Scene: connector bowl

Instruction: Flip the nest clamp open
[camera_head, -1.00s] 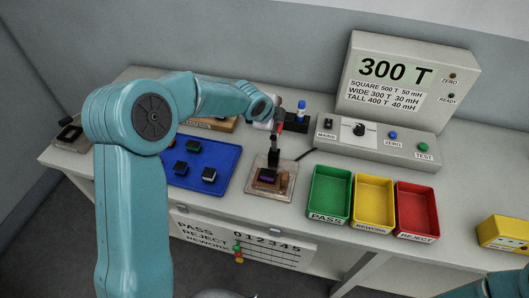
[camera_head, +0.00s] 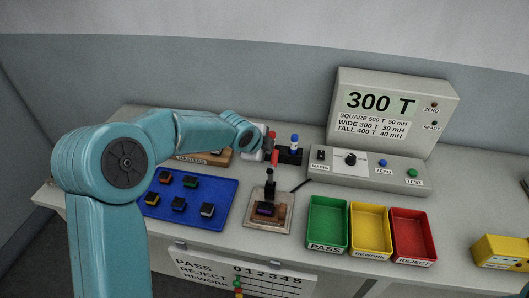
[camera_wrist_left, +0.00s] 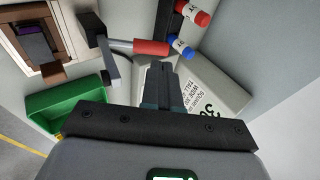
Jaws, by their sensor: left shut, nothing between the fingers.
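In the wrist view the red handle (camera_wrist_left: 150,47) lies just beyond the fingers, with no clear contact. My left gripper (camera_wrist_left: 163,72) is shut and empty; the head view partly hides its fingers behind the wrist. My right gripper is not in view.
A black holder (camera_head: 291,157) with red- and blue-capped items stands close behind the clamp. The meter's control box (camera_head: 368,172) is to the right. Green (camera_head: 327,246), yellow (camera_head: 370,250) and red (camera_head: 413,256) bins stand right of the nest. The blue mat (camera_head: 222,190) holds several parts.

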